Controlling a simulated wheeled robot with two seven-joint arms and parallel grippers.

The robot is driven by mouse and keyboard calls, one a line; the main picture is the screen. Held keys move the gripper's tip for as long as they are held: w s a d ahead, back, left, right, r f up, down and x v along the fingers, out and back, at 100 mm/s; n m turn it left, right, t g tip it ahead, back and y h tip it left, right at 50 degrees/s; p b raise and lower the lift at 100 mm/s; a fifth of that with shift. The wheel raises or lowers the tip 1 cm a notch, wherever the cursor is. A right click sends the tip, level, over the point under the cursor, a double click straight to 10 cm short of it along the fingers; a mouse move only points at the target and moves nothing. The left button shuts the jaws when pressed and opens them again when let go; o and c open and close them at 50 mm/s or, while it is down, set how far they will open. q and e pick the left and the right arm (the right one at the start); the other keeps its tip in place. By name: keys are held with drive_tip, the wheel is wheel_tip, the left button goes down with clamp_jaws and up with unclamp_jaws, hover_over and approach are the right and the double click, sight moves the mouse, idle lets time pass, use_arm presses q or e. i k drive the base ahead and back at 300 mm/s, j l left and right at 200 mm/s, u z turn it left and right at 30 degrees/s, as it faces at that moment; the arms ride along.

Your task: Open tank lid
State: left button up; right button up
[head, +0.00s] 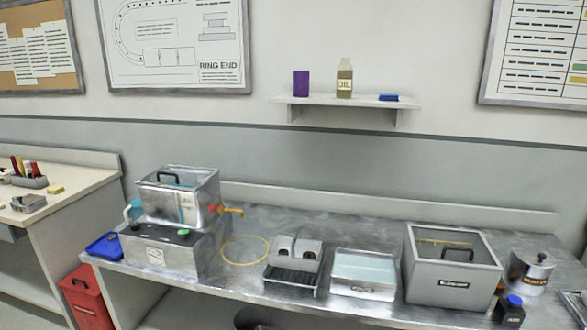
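A shiny metal tank (200,205) stands on a grey control box (165,253) at the left end of the steel bench. A second candidate, a grey box (430,289) at the right of the bench, has a windowed lid (471,254) with a black handle, also closed. The picture does not show which one is the tank meant. Neither of my grippers is in view.
On the bench are a yellow ring (246,262), a grey unit with a dark rack (294,262), a shallow tray of pale liquid (364,293), a metal pot (531,272) and a dark bottle (509,309). A blue tray (104,246) lies left of the control box.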

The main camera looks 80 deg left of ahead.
sight(178, 172)
drive_tip(key=u, duration=3.5)
